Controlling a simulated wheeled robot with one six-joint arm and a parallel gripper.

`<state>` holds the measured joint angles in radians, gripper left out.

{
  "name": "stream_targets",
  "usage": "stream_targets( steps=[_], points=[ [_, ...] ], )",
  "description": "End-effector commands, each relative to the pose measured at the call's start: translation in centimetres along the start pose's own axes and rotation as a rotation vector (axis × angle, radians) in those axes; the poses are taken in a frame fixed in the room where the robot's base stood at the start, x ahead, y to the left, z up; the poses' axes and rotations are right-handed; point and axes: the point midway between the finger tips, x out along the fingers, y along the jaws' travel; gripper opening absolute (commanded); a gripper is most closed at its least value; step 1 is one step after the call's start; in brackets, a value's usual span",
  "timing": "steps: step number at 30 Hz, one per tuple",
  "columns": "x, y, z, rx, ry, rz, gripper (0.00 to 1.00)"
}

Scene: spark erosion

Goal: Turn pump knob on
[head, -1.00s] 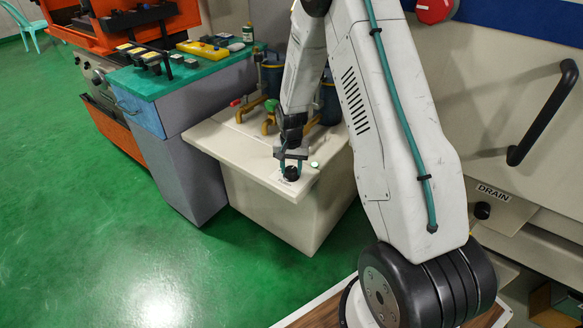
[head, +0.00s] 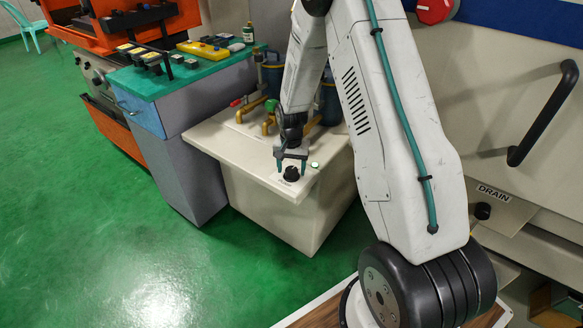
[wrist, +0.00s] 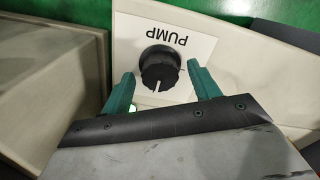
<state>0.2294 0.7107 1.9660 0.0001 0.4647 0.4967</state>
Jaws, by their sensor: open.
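The pump knob (head: 291,174) is a black round knob on the top near corner of a cream tank (head: 250,170). In the wrist view the knob (wrist: 160,68) sits on a white plate (wrist: 180,45) reading PUMP, upside down in this view. A white mark on the knob points down the picture, towards my gripper's body. My gripper (head: 291,166) is open, with its teal fingertips close above the knob. In the wrist view its fingers (wrist: 161,74) stand on either side of the knob, with a gap showing on each side. It holds nothing.
A small green light (head: 314,165) sits right of the knob on the tank top. Brass pipes (head: 268,122) and dark blue canisters (head: 330,103) stand behind. A green-topped cabinet (head: 190,75) is to the left. The green floor (head: 80,220) in front is clear.

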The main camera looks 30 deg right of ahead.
Motion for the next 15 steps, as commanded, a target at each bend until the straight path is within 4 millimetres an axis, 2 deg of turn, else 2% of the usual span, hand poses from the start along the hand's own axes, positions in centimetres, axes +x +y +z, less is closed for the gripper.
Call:
stream_targets(
  steps=[10,15],
  points=[
    [-5.5,-0.1,-0.1,0.000,0.004,-0.002,0.61],
    [-7.2,-0.1,-0.1,0.000,0.003,-0.001,0.61]
  ],
)
